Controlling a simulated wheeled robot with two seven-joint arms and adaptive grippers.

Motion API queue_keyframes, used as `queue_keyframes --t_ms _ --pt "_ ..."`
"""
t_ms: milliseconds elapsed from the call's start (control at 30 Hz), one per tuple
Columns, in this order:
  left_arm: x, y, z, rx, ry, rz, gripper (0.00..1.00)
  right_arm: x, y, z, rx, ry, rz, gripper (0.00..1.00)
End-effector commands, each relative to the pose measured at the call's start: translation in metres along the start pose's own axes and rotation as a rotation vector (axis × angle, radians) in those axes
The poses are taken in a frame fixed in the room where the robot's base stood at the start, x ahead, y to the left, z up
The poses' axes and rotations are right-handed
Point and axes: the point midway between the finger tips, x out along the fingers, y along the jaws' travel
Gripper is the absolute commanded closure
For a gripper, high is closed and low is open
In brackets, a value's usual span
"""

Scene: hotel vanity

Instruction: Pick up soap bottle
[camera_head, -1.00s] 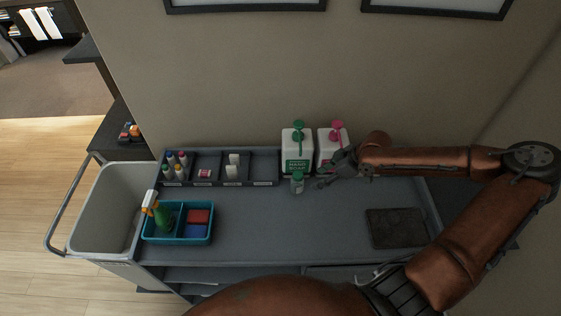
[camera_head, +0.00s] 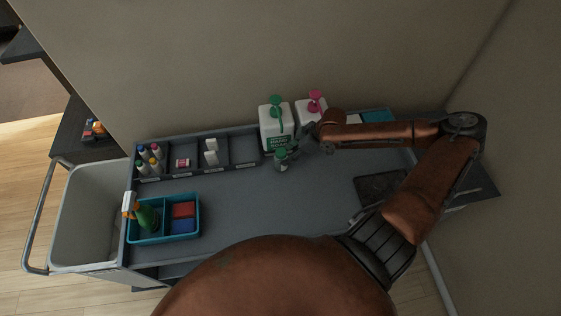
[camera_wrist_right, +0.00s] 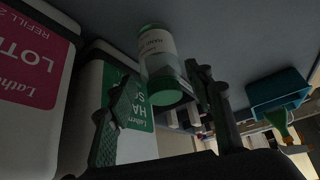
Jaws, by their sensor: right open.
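The soap bottle (camera_head: 281,160) is a small, clear-bodied bottle with a white label and green cap. It stands upright on the cart top in front of the large green-labelled hand soap jug. My right gripper (camera_head: 297,150) is open at the bottle's right side. In the right wrist view the bottle (camera_wrist_right: 158,62) shows ahead, roughly between the two open fingers (camera_wrist_right: 165,98). I cannot tell whether either finger touches it. My left gripper is not in view.
The hand soap jug (camera_head: 276,130) and the pink-pump lotion jug (camera_head: 311,110) stand close behind. A divided organizer (camera_head: 241,155) holds small bottles at the left. A teal caddy (camera_head: 164,238) stands front left. A dark mat (camera_head: 380,188) lies at the right. The cart's middle is clear.

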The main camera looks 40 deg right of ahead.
Motion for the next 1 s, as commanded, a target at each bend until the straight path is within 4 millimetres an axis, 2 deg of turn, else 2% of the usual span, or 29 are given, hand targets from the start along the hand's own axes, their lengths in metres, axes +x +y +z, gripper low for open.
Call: queue_keyframes --t_ms 167,500,800,1000 --pt "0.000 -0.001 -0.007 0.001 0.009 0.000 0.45 0.010 0.000 -0.002 -0.001 0.003 -0.001 0.53" --pt "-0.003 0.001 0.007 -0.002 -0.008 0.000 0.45 0.050 0.000 -0.003 -0.002 0.003 -0.001 0.53" --pt "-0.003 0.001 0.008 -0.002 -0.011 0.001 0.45 0.054 0.000 -0.002 -0.002 0.000 -0.001 0.53" --pt "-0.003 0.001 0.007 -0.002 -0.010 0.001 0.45 0.054 0.000 -0.002 -0.003 0.000 -0.001 0.67"
